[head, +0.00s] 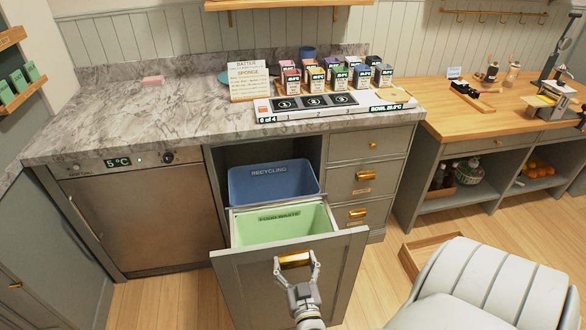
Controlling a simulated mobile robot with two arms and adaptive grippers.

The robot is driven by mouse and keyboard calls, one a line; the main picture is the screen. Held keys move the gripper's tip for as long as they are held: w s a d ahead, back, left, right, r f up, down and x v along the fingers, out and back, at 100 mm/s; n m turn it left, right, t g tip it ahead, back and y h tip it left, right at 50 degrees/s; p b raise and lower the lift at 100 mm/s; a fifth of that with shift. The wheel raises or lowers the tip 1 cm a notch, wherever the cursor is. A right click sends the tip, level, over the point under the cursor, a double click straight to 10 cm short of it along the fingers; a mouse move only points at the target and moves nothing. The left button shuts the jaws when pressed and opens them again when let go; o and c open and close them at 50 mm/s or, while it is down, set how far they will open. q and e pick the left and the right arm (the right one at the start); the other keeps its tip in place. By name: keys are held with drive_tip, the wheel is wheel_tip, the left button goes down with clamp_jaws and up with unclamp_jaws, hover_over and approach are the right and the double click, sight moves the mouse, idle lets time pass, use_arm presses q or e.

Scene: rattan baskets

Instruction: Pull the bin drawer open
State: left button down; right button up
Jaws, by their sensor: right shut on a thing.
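The bin drawer (240,276) is pulled out from the grey cabinet under the marble counter. Inside it stand a blue recycling bin (272,187) at the back and a green food waste bin (284,224) in front. A brass handle (296,260) sits near the top of the drawer front. My right gripper (297,266) comes up from below and is shut on this handle, with a finger at each side of it. My left gripper is not in view.
A fridge (145,215) reading 5 °C stands left of the drawer, and shut drawers (368,145) are on the right. A white ribbed seat (490,285) is at the lower right, with a wooden tray (425,250) behind it. The wooden floor left of the drawer is clear.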

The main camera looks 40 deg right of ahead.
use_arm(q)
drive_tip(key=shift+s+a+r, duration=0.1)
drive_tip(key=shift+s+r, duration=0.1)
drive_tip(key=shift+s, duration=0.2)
use_arm(e)
drive_tip(key=shift+v, duration=0.95)
drive_tip(key=o, duration=1.4)
drive_tip(key=shift+o, duration=0.2)
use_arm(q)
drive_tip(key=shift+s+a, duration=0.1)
